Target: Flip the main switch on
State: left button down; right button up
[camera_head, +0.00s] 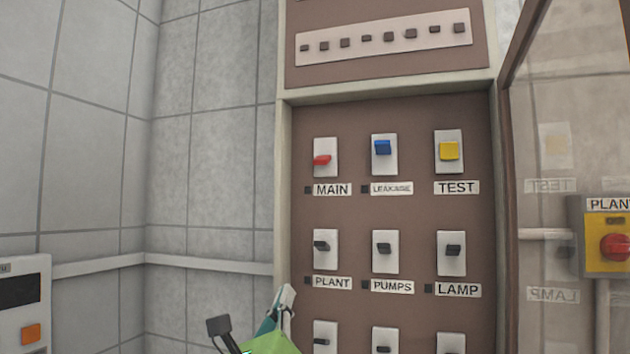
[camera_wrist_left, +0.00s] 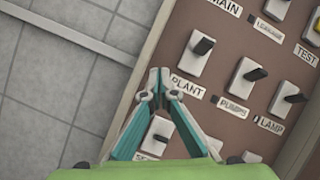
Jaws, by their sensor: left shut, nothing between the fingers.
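The MAIN switch (camera_head: 321,159) is a red lever on a white plate in the top left of the panel, in the head view. Its lever sits on the lower part of the plate. In the wrist view only part of its MAIN label (camera_wrist_left: 221,5) shows at the top edge. My left gripper (camera_head: 287,292) is below and left of the MAIN switch, by the panel's left frame. In the wrist view the left gripper (camera_wrist_left: 159,78) has its fingertips together and empty, left of the PLANT label. My right gripper is not in view.
The blue LEAKAGE switch (camera_head: 382,148) and yellow TEST switch (camera_head: 449,151) are to the right. The PLANT switch (camera_head: 322,247), PUMPS switch (camera_head: 384,250) and LAMP switch (camera_head: 453,252) lie below. A transparent door (camera_head: 545,90) stands open at right. A tiled wall (camera_head: 205,170) is left.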

pick_arm(q)
jog(key=s+d+r+m+t+h, duration=0.1)
jog(key=d+r+m+h, duration=0.1)
jog(key=r+m, duration=0.2)
jog(key=s+d+r+m+t+h, duration=0.1)
jog(key=d+r+m+h, duration=0.1)
jog(key=r+m, duration=0.2)
notch_tip(320, 180, up, 4)
jog(key=shift+s+f, duration=0.15)
jog(key=shift+s, duration=0.25)
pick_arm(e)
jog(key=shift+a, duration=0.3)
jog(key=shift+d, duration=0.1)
pick_arm(q)
jog(key=shift+w, duration=0.15)
